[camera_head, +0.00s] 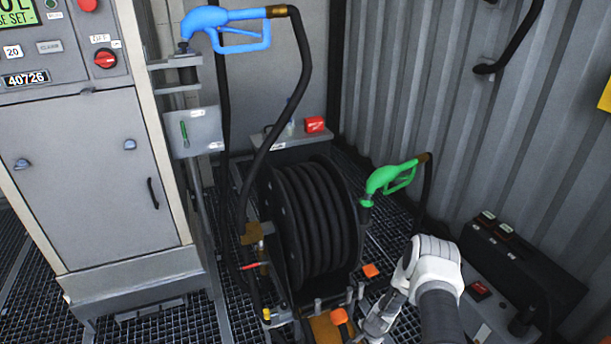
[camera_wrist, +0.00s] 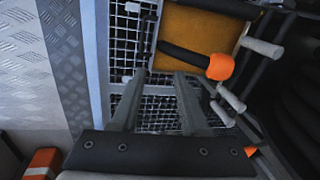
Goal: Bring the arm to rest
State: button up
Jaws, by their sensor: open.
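My gripper (camera_wrist: 160,76) is open and empty in the wrist view, its two fingers apart over a metal grating. An orange-tipped black handle (camera_wrist: 220,66) lies just beyond and to the right of the fingers, not between them. In the head view my white arm reaches down at the lower right, and my gripper (camera_head: 372,325) is low beside the base of the hose reel. The fingertips are partly cut off there by the bottom edge.
The black hose reel (camera_head: 318,220) stands left of my arm. A green nozzle (camera_head: 390,177) is close above it, and a blue nozzle (camera_head: 228,27) hangs at the upper left. A black box (camera_head: 520,270) stands right, by the corrugated wall (camera_head: 500,130). A grey cabinet (camera_head: 90,180) is at left.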

jog(key=w+a+r+n+t, duration=0.1)
jog(key=w+r+n, duration=0.25)
jog(key=r, duration=1.15)
jog(key=w+a+r+n, duration=0.15)
jog(key=w+r, duration=0.25)
jog(key=r, duration=1.2)
jog(key=s+a+r+n, duration=0.1)
jog(key=s+r+n, duration=0.1)
jog(key=s+r, duration=0.5)
jog(key=s+a+r+n+t, duration=0.1)
jog(key=s+r, duration=0.2)
jog(key=r, duration=0.8)
jog(key=s+a+r+n, duration=0.15)
jog(key=s+r, duration=0.25)
jog(key=r, duration=0.6)
jog(key=s+r+n+t, duration=0.1)
jog(key=s+r+n, duration=0.15)
jog(key=s, duration=0.75)
jog(key=s+r+n, duration=0.1)
jog(key=s+r, duration=0.2)
jog(key=s, duration=0.6)
notch_tip(320, 180, up, 19)
jog(key=p, duration=1.8)
jog(key=shift+s+d+h+p, duration=0.15)
jog(key=shift+h+p, duration=0.2)
jog(key=shift+h, duration=0.05)
jog(key=shift+s+f, duration=0.1)
jog(key=shift+f, duration=0.05)
